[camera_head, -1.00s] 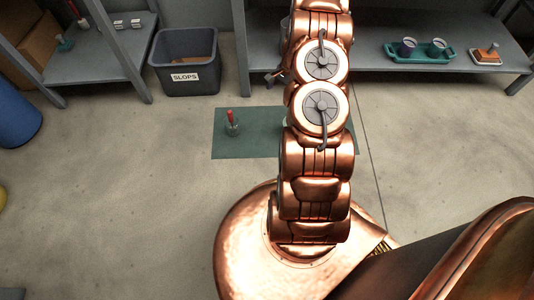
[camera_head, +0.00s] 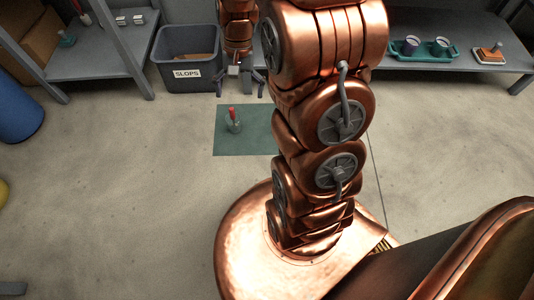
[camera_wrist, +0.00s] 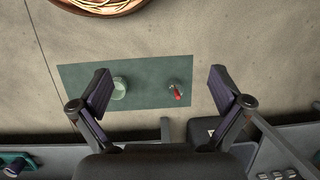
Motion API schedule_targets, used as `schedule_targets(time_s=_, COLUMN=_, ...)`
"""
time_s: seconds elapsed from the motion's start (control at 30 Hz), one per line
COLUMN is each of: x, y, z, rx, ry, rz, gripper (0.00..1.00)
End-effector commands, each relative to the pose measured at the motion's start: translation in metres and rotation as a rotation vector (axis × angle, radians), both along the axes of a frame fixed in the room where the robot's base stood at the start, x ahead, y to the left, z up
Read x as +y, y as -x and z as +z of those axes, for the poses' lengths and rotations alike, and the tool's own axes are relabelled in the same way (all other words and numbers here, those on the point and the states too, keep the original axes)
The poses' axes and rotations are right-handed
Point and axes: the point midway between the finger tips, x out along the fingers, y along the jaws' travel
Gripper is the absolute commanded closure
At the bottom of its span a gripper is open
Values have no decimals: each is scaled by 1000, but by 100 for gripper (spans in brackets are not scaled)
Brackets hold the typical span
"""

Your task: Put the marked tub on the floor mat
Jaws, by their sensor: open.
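The green floor mat (camera_head: 228,148) lies on the concrete floor, and my arm hides its right part in the head view. In the wrist view the whole mat (camera_wrist: 75,112) shows, partly behind my fingers. A pale round tub (camera_wrist: 119,91) stands on it, close to one finger; I cannot make out a mark on it. In the head view my arm hides this tub. My gripper (camera_head: 240,90) is open and empty, high near the mat's far edge. In the wrist view my gripper (camera_wrist: 160,76) has its fingers spread wide, with nothing between them.
A clear cup with a red-handled tool (camera_head: 232,122) stands on the mat. A grey SLOPS bin (camera_head: 184,60) stands beyond, near my gripper. A teal tray (camera_head: 424,60) with two cups and a small board (camera_head: 489,57) rest on the right shelf. The left floor is mostly clear.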

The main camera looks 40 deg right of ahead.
Motion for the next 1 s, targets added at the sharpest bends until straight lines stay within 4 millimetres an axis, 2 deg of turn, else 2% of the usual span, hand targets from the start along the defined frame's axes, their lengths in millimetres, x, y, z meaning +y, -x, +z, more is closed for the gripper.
schedule_targets(time_s=0.03, x=11, y=11, z=10, rx=-1, ry=1, rz=43, gripper=0)
schedule_targets(time_s=0.2, x=38, y=50, z=36, rx=4, ry=5, rz=178, gripper=0)
schedule_targets(time_s=0.5, x=73, y=127, z=68, rx=14, ry=10, rz=408, gripper=0)
schedule_targets(time_s=0.8, x=88, y=202, z=83, rx=29, ry=17, rz=612, gripper=0)
schedule_targets(time_s=1.0, x=90, y=227, z=85, rx=39, ry=18, rz=678, gripper=0)
